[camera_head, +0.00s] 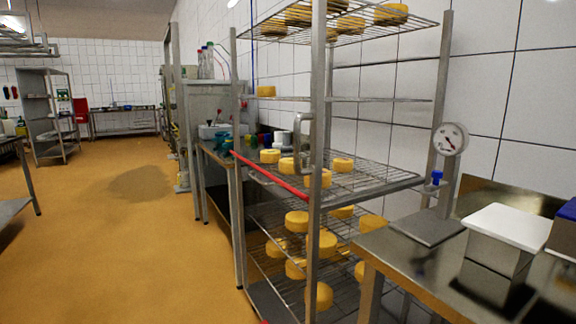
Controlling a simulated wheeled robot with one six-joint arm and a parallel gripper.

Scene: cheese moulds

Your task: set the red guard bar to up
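The red guard bar (270,176) runs along the open long side of the metal rack (317,230), between its left post and its near front post. It lies at about the height of the middle wire shelf (372,180). A grey loop-shaped handle (298,140) shows by the near post, above the bar's near end. I cannot tell whether the handle belongs to the bar. Yellow cheeses (286,165) sit on the shelf behind the bar. My gripper is not in view, and nothing touches the bar.
A steel table (400,262) with a white-lidded box (507,226) stands close at the right. A round gauge (450,139) is by the rack's right post. More cheeses (297,221) lie on lower shelves. The ochre floor (130,250) left of the rack is clear.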

